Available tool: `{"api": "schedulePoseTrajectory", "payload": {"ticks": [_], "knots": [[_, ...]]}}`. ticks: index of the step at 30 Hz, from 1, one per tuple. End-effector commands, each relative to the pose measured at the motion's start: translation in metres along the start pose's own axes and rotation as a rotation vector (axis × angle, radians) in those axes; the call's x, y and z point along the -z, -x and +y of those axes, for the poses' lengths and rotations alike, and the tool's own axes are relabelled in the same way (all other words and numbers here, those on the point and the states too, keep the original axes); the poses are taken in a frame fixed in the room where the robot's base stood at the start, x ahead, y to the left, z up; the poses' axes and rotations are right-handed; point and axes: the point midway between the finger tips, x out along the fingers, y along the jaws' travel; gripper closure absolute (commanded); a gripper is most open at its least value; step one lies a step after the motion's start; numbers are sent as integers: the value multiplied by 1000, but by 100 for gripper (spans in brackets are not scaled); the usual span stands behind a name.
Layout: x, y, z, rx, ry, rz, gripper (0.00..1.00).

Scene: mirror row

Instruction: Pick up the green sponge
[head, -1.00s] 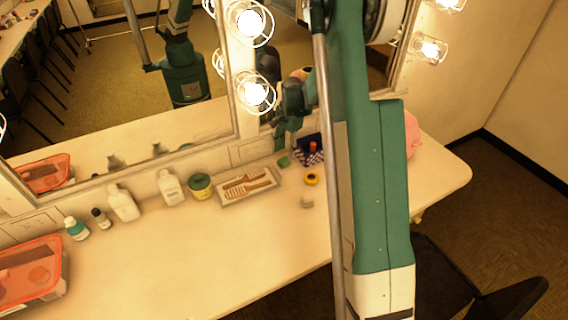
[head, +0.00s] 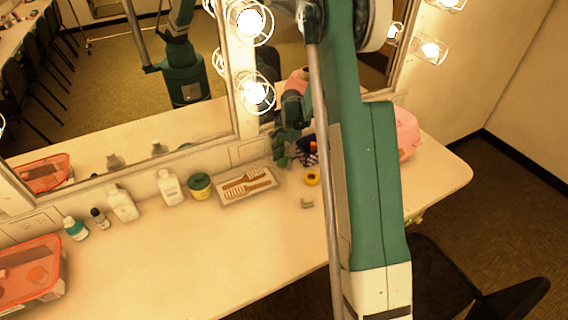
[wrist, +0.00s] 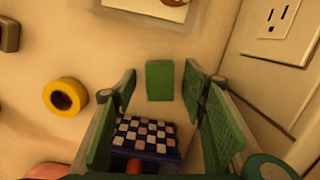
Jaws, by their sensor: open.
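The green sponge (wrist: 160,80) is a small block on the counter in the wrist view. It lies near the wall, just beyond and between the fingertips of my open, empty gripper (wrist: 159,88). No contact between fingers and sponge shows. In the head view my gripper (head: 283,156) points down at the back of the counter, by the mirror frame, and covers the sponge.
A blue-and-white checkered box (wrist: 145,135) with an orange-red item stands between the finger bases in the wrist view. A yellow tape roll (wrist: 65,97) lies left. A comb tray (head: 265,192) and small beige block (head: 307,203) are nearby. The wall with an outlet (wrist: 280,20) is close right.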

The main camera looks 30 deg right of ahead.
Motion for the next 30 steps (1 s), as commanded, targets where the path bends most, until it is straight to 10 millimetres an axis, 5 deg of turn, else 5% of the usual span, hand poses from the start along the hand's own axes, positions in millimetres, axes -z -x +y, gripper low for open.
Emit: {"api": "schedulePoseTrajectory", "payload": {"ticks": [6,12,30], "knots": [[0,0,0,0,0,0,59],[0,0,0,0,0,0,82],[-1,13,0,0,0,0,83]]}}
